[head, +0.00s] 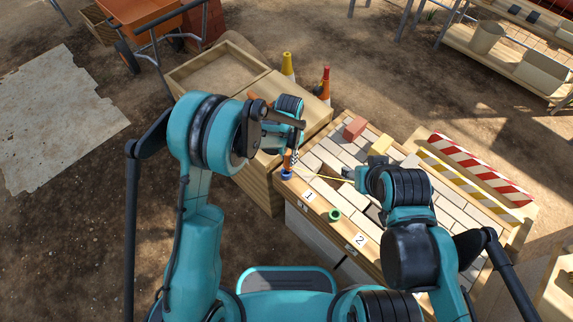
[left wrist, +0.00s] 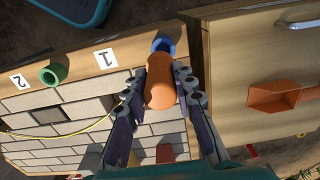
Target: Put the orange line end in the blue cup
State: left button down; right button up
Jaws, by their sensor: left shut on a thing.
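The orange line end (head: 288,158) is held in my left gripper (head: 291,150), which is shut on it. In the left wrist view the orange line end (left wrist: 160,88) lies between the two fingers (left wrist: 160,95). The blue cup (head: 286,174) is at the bench's left front corner, directly under the orange end. In the left wrist view the blue cup (left wrist: 163,44) shows just past the end's tip; I cannot tell whether the tip is inside it. My right gripper (head: 350,178) is over the bricks by the yellow line (head: 325,176); its fingers are too small to judge.
A green cup (head: 334,214) stands on the front edge between labels 1 (head: 309,195) and 2 (head: 360,240). A red brick (head: 355,128) and a striped barrier board (head: 480,168) are farther back. A wooden cabinet (head: 255,175) stands left of the bench.

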aim_at(287, 163)
pick_arm(q)
jog(key=shift+w+a+f, duration=0.1)
jog(key=shift+a+f, duration=0.1)
jog(key=shift+a, duration=0.15)
jog(key=shift+f, duration=0.2)
jog(key=shift+f+b, duration=0.8)
jog(key=shift+f, duration=1)
jog(key=shift+f, duration=0.1)
jog(key=c, duration=1.7)
grip_release()
jog(key=shift+f, duration=0.1)
jog(key=o, duration=0.4)
jog(key=shift+o, duration=0.2)
jog(key=shift+r, duration=0.2)
